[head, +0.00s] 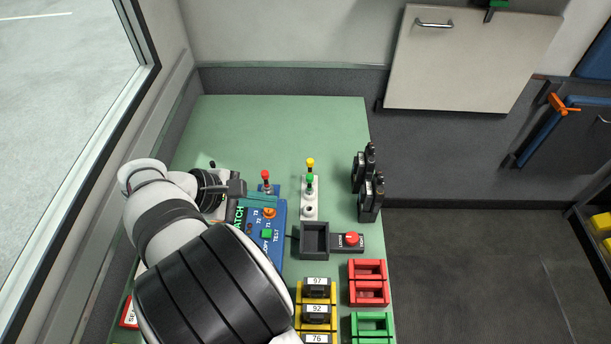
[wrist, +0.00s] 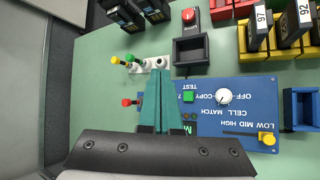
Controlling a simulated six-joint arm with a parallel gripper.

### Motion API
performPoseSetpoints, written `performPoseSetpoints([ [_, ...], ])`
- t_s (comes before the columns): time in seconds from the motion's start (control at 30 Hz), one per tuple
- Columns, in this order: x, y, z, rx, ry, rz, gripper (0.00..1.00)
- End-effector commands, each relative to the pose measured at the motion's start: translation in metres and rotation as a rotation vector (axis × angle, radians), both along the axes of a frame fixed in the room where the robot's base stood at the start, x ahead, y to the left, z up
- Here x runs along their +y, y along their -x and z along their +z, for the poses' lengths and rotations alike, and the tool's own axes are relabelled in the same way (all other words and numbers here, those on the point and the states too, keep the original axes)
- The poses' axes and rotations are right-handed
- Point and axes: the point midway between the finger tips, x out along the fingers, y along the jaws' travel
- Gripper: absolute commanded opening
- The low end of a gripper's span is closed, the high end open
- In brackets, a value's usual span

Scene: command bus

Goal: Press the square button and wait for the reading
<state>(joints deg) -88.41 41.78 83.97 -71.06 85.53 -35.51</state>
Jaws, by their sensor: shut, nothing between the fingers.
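In the wrist view a green "M" (wrist: 190,129) shows above my gripper body.
The blue panel (wrist: 235,115) also bears a white knob (wrist: 223,96) and a yellow slider (wrist: 267,138). Near the fingers stand a red-tipped lever (head: 265,175) and a white block (head: 310,197) with yellow and green tips. A dark tray (head: 314,240) and a red button (head: 352,239) are to the right.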

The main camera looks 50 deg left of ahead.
Motion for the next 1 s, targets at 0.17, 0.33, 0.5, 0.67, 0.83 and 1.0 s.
performPoseSetpoints([
  [0.17,0.015,0.016,-0.006,-0.021,0.020,0.073,0.00],
  [0.33,0.016,0.016,-0.006,-0.022,0.020,0.075,0.00],
  [0.5,0.015,0.016,-0.007,-0.022,0.020,0.074,0.00],
  [0.67,0.015,0.016,-0.022,-0.023,0.023,0.074,0.00],
  [0.83,0.015,0.016,-0.048,-0.022,0.022,0.073,0.00],
  [1.0,0.015,0.016,-0.072,-0.021,0.022,0.074,0.00],
])
